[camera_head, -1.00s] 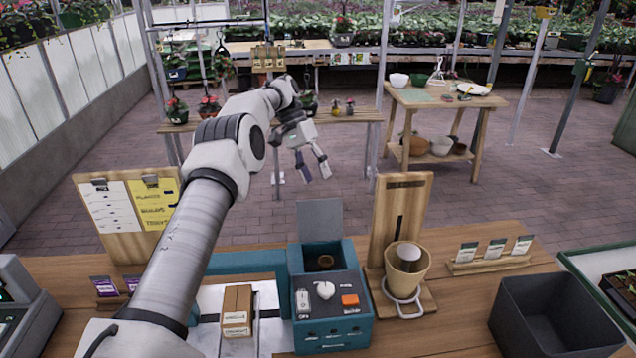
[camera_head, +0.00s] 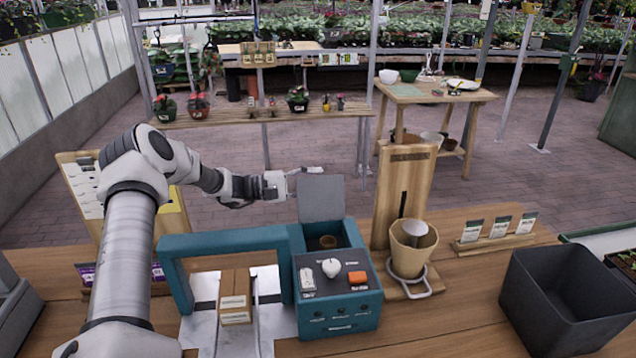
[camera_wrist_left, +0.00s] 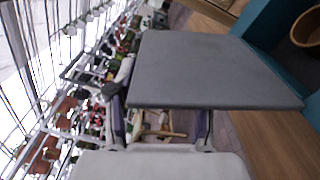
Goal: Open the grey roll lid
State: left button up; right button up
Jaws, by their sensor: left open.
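The grey lid (camera_head: 321,198) stands upright at the back of a teal machine (camera_head: 338,316), above its open compartment, where a brown round part (camera_head: 328,242) shows. My left gripper (camera_head: 306,180) is open and level beside and behind the lid, its fingers pointing right. One finger shows past the lid's left edge; the other is largely hidden. In the left wrist view the lid (camera_wrist_left: 210,72) fills the middle and covers the fingertips. I cannot tell whether the fingers touch it. My right gripper is not in view.
A teal frame (camera_head: 176,284) spans a tray with a brown box (camera_head: 235,296). A wooden stand (camera_head: 401,195) with a tan pot (camera_head: 412,248) is close right of the machine. A black bin (camera_head: 563,300) stands at the right front.

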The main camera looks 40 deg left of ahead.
pick_arm(q)
jog(key=shift+w+d+f, duration=0.15)
jog(key=shift+w, duration=0.25)
jog(key=shift+w+d+f, duration=0.1)
jog(key=shift+w+d, duration=0.05)
jog(key=shift+w, duration=0.2)
jog(key=shift+s+r, duration=0.1)
jog(key=shift+s, duration=0.05)
jog(key=shift+c, duration=0.3)
jog(key=shift+s, duration=0.15)
grip_shut()
jog(key=shift+d+b, duration=0.1)
jog(key=shift+b, duration=0.3)
jog(key=shift+s+d+r+m+b, duration=0.25)
jog(key=shift+s+d+m+b, duration=0.15)
jog(key=shift+m+b, duration=0.5)
jog(key=shift+s+d+r+m+b, duration=0.2)
jog(key=shift+d+r+m+b, duration=0.1)
jog(key=shift+m, duration=0.2)
